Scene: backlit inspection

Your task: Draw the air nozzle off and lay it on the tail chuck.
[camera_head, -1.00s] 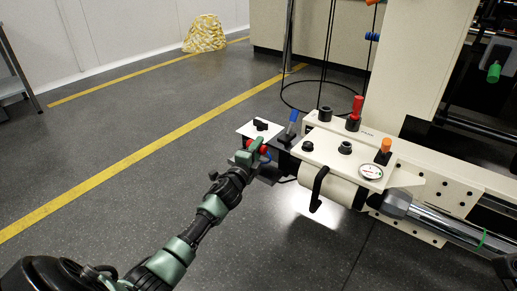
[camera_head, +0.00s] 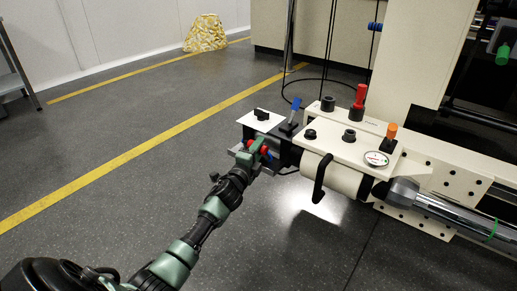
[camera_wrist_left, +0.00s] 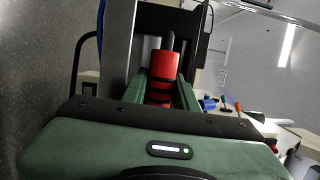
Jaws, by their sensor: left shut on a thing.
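The red air nozzle (camera_wrist_left: 164,65) is a ribbed cylinder with a grey tip in the left wrist view. My left gripper (camera_wrist_left: 161,82) is shut on it, one green finger on each side. In the head view, this gripper (camera_head: 259,152) is at the left end of the machine, with red parts beside its fingers. I cannot tell whether the nozzle is still seated on anything. A grey tapered chuck (camera_head: 403,192) on a chrome bar at the right, probably the tail chuck, is bare on top. My right gripper is not in view.
A cream machine housing (camera_head: 330,133) carries a red knob (camera_head: 360,97), an orange knob (camera_head: 391,132), a gauge (camera_head: 376,158) and a black handle (camera_head: 321,178).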

